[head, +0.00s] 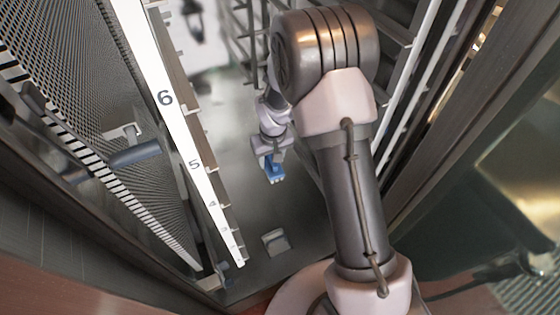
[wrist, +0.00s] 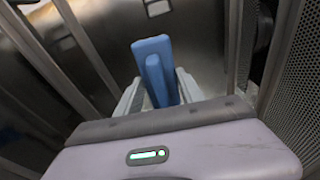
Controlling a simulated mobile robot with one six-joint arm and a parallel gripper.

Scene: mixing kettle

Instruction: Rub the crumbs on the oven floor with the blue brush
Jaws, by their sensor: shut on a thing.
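The blue brush (head: 274,169) is held in my gripper (head: 270,152) inside the oven, in the middle of the head view. In the wrist view the blue brush (wrist: 155,68) stands out between the two pale fingers of my gripper (wrist: 158,95), which is shut on it. The oven floor (head: 250,215) is grey and lies below the brush. I cannot tell whether the brush touches it. No crumbs can be made out on the floor in either view.
A white numbered strip (head: 178,125) and a perforated panel (head: 75,80) run along the left. Rack rails (head: 405,100) line the right side. A small grey fitting (head: 275,242) sits on the floor near the front. The opening between the sides is narrow.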

